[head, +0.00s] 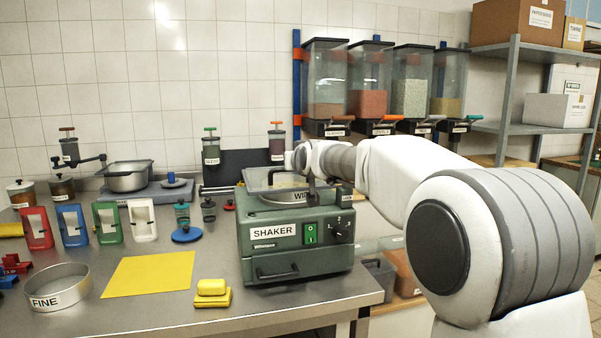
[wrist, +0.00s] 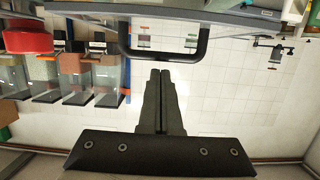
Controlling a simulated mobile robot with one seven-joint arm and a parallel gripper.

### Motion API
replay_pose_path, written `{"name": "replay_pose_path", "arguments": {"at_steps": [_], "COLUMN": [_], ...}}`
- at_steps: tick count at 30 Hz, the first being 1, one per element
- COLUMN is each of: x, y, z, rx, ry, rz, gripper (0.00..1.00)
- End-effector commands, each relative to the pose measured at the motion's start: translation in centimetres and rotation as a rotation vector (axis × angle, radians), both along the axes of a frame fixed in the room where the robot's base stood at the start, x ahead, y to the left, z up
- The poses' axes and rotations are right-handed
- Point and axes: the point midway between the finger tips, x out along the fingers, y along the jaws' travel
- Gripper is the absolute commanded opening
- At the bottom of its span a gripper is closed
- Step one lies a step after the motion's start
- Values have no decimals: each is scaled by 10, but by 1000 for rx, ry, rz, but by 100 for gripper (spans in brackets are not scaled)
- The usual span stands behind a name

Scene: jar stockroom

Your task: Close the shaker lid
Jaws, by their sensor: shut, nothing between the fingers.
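The green shaker (head: 296,243) stands on the metal bench, with a round sieve (head: 288,198) in its top. In the wrist view, a black U-shaped handle (wrist: 134,42) hangs from a grey panel edge at the top, apparently the lid's. My gripper (wrist: 160,72) is shut and empty, its fingertips close to the handle's crossbar. I cannot tell whether they touch it. In the head view the fingers are hard to make out.
Hoppers (head: 368,85) hang on the back wall. A yellow sheet (head: 149,273), yellow blocks (head: 212,292), and a FINE sieve (head: 57,301) lie left of the shaker. Coloured frames (head: 107,223) and a grey scale (head: 150,194) stand behind them. The bench ends just right of the shaker.

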Motion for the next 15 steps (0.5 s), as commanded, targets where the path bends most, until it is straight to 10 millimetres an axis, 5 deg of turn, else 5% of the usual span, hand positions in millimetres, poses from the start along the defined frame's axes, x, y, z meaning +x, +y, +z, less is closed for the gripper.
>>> {"name": "replay_pose_path", "arguments": {"at_steps": [2,15], "x": [-3,-58], "y": [-1,-18], "z": [32,-6], "rx": [4,5], "ry": [-21,-26], "rz": [-1,-4], "gripper": [0,0]}}
